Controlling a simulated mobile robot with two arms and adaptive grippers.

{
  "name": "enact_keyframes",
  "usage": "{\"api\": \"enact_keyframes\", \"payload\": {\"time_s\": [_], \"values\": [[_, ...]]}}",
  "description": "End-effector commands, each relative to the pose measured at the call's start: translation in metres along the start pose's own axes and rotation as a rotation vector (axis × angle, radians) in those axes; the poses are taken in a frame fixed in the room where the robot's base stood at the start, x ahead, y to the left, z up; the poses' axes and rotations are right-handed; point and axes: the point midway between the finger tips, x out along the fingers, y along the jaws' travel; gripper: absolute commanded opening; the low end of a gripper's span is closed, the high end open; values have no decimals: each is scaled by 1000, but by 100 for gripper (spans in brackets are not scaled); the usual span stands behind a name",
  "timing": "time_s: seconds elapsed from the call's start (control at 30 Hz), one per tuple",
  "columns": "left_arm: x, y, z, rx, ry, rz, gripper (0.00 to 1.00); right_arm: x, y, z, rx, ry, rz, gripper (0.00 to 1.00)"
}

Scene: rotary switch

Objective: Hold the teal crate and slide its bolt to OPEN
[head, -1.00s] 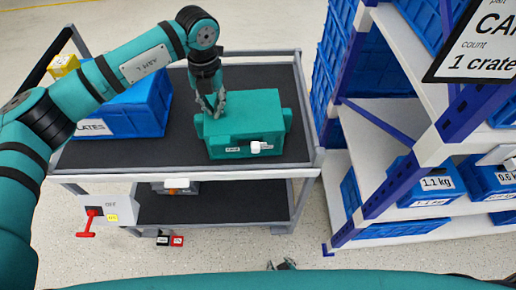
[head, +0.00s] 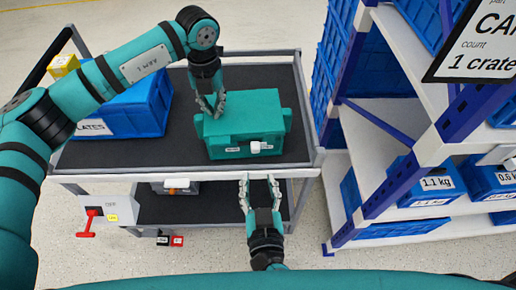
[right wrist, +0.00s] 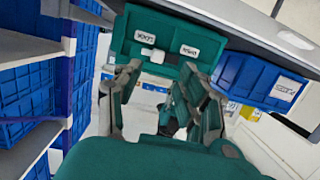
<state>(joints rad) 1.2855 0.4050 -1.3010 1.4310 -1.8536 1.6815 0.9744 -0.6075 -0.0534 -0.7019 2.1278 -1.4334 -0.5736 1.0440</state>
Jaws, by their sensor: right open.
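The teal crate (head: 245,122) sits on the cart's upper shelf. Its white bolt knob (head: 255,147) is on the front face, right of centre; the knob also shows in the right wrist view (right wrist: 152,55). There it lies by the label (right wrist: 145,35) that seems to read LOCK, apart from the other label (right wrist: 189,50), which seems to read OPEN. My left gripper (head: 212,105) is at the crate's left end, fingers against it; their closure is unclear. My right gripper (head: 259,180) is open and empty, in front of and apart from the crate.
A blue crate (head: 150,108) stands left of the teal crate on the dark cart top (head: 185,155). The cart's front rail (head: 215,171) runs close by my right gripper. A shelf rack (head: 375,195) with blue bins stands at the right. A red lever (head: 92,213) sticks out at lower left.

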Motion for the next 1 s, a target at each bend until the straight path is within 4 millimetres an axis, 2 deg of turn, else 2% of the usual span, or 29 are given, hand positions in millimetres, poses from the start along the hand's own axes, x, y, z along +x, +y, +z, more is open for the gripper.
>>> {"api": "enact_keyframes", "payload": {"time_s": [0.03,0.17,0.5,0.7,1.0], "values": [[6,1,-3,1,12,6,0,0,1,-3,5,8,4,40],[6,1,-3,1,12,6,0,6,2,-7,9,16,7,40],[6,1,-3,1,12,6,0,51,2,-8,7,15,6,40],[6,1,-3,1,11,6,0,71,2,-7,7,13,6,40],[5,1,-3,0,11,6,0,79,2,-6,7,12,5,40]]}}
